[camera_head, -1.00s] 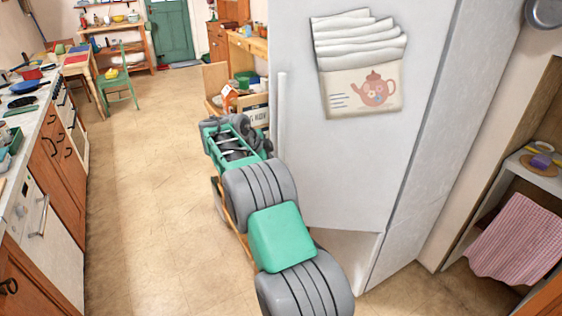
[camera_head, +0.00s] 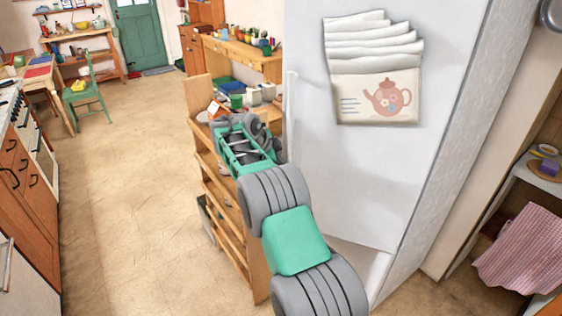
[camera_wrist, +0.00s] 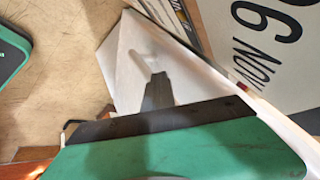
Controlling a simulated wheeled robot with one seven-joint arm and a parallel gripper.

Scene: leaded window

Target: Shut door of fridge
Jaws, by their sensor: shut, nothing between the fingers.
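The fridge (camera_head: 440,150) stands tall and white on the right in the head view. Its broad pale panel (camera_head: 350,180) carries a picture of folded cloths and a teapot. A slim upright white handle (camera_head: 289,115) runs along the panel's left edge. I cannot tell how far the door is open. My green and grey arm reaches forward along the panel's left side, its end beside the handle; the fingertips are hidden there. In the wrist view, my gripper (camera_wrist: 158,82) shows as a dark finger tip, shut and empty, in front of a white surface; contact is unclear.
A wooden shelf unit (camera_head: 222,205) stands just left of my arm, close to it. Wooden cupboards (camera_head: 25,180) line the left. The tan floor (camera_head: 130,200) between is clear. A striped cloth (camera_head: 525,250) hangs at the right. A calendar sheet (camera_wrist: 270,50) shows in the wrist view.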

